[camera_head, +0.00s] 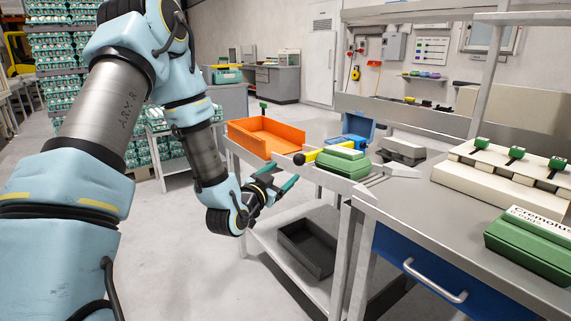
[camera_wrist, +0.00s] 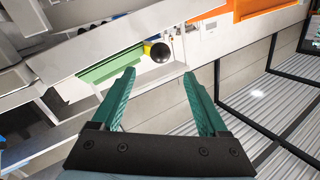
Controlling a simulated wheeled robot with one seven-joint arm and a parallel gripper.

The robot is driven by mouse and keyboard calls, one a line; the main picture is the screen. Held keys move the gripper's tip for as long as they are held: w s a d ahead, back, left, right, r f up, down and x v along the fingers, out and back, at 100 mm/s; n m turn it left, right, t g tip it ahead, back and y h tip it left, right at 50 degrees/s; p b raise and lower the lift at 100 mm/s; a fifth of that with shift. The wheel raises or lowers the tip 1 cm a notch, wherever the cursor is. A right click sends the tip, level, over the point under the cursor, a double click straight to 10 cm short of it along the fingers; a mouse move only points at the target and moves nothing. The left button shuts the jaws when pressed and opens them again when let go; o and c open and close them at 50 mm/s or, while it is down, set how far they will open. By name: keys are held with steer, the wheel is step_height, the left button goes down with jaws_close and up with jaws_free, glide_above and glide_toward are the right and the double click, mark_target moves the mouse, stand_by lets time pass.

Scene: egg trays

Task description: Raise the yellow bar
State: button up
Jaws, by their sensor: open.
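The yellow bar (camera_head: 312,155) lies low at the edge of the grey bench, beside a green egg carton (camera_head: 343,163). A round black knob (camera_head: 299,159) caps its near end. In the wrist view the knob (camera_wrist: 160,53) faces me and hides most of the yellow bar (camera_wrist: 147,48). My gripper (camera_head: 282,176) has teal fingers and is open and empty, just in front of and below the knob. In the wrist view the knob sits beyond and between the fingertips (camera_wrist: 159,73), apart from both.
An orange tray (camera_head: 265,145) stands on the bench to the left. A dark bin (camera_head: 308,250) is on the shelf below. A workbench with a blue drawer (camera_head: 415,255), a cream rack (camera_head: 480,180) and a green carton (camera_head: 530,238) is at right.

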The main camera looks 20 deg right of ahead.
mark_target(296, 161)
steer(key=p+x, duration=0.2)
steer(key=x, duration=0.8)
steer(key=shift+c, duration=0.3)
steer(key=shift+a, duration=0.1)
jaws_close()
steer(key=shift+w, duration=0.1)
stand_by(0.7)
